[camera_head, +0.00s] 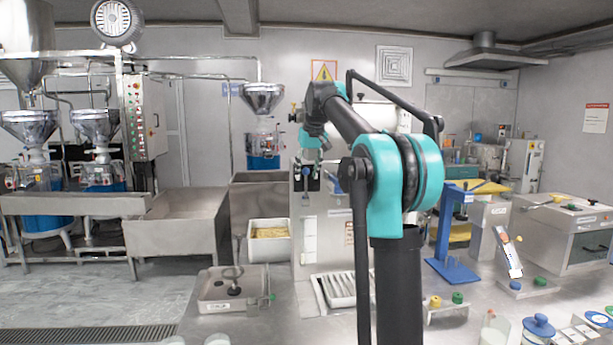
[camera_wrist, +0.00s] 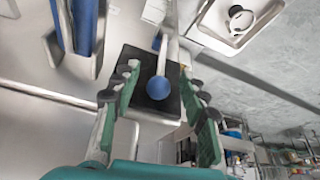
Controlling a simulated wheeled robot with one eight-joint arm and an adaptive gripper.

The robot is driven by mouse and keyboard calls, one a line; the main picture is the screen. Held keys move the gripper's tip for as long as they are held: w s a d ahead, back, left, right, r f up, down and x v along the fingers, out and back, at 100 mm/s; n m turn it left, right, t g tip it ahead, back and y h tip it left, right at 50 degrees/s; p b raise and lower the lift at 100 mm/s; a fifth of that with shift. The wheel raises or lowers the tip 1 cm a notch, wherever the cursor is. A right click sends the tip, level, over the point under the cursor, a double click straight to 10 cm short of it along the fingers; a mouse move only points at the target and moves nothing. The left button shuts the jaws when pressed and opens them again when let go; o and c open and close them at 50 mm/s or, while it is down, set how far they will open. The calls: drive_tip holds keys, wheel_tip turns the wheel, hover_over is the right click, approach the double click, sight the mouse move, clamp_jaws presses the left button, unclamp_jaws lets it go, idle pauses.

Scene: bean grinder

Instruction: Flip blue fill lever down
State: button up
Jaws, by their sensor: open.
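The blue fill lever shows in the wrist view as a round blue knob (camera_wrist: 159,88) on a pale rod, in front of a black plate (camera_wrist: 141,68). My gripper (camera_wrist: 160,78) is open, with one green-and-black finger on each side of the knob. The knob appears between the fingers, apart from both; whether it lies at their depth I cannot tell. In the head view my gripper (camera_head: 308,180) is small, in front of the upper part of a white-fronted machine (camera_head: 310,240). The lever's tilt is unclear there.
A white bin of yellowish grains (camera_head: 270,248) stands left of the machine. A metal basin (camera_head: 234,290) and a slatted tray (camera_head: 343,291) lie on the bench. A blue stand (camera_head: 449,262) is to the right. My arm hides part of the middle.

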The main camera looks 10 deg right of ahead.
drive_tip(key=shift+w+f, duration=0.25)
drive_tip(key=shift+f, duration=0.35)
drive_tip(key=shift+c, duration=0.6)
clamp_jaws()
